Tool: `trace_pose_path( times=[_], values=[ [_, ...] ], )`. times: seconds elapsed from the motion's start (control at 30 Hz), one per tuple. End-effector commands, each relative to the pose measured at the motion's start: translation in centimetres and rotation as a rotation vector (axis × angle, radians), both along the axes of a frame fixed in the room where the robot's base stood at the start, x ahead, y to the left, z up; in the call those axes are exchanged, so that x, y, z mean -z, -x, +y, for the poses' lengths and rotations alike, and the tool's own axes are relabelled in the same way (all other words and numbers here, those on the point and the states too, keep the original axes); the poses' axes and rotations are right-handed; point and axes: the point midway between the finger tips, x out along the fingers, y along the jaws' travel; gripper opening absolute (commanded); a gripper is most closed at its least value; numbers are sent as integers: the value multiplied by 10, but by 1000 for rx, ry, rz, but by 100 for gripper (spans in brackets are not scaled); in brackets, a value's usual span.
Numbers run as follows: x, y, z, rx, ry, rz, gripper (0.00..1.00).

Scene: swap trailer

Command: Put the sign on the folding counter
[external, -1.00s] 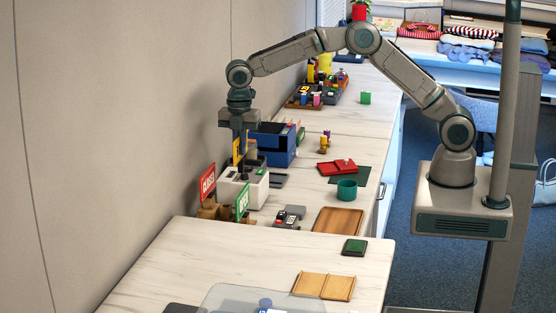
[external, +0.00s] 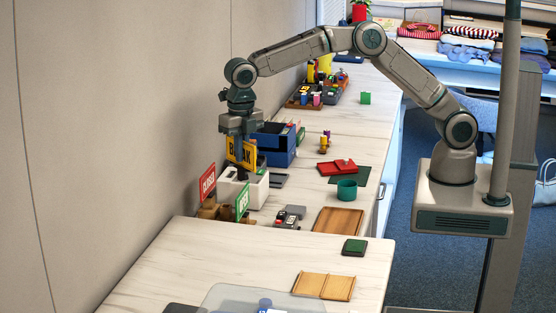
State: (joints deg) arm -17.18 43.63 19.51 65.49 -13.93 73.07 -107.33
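A yellow sign (external: 249,155) with dark lettering that seems to read BREAK is at my gripper (external: 240,143), above a white open box on the back counter. The fingers come down over the sign's middle and hide part of its letters. My gripper looks shut on it. A red CLOSED sign (external: 207,182) and a green sign (external: 242,204) stand upright on brown holders just in front of the white box (external: 257,190). The pale front counter (external: 190,255) is probably the folding counter. It lies nearer the camera, apart from my gripper.
A wooden tray (external: 338,221), teal cup (external: 347,190), red item (external: 337,167) and blue box (external: 283,148) stand on the back counter. The front counter holds a dark green pad (external: 354,247), a wooden tray (external: 323,285) and a clear tray (external: 225,298). Its left middle is clear. A wall runs along the left.

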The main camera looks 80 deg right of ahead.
Motion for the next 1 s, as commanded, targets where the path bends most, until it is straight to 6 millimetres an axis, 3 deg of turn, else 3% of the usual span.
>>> trace_pose_path(
  times=[0.03, 0.2, 0.4, 0.67, 1.0],
  values=[
    [-6, 10, 22, -112, -1, -2, 0],
    [-14, 36, 72, -424, 0, -1, 0],
    [-19, 55, 101, -615, 0, 0, 0],
    [-16, 60, 113, -650, 0, 2, 0],
    [26, 76, 184, -650, 0, 2, 0]
  ],
)
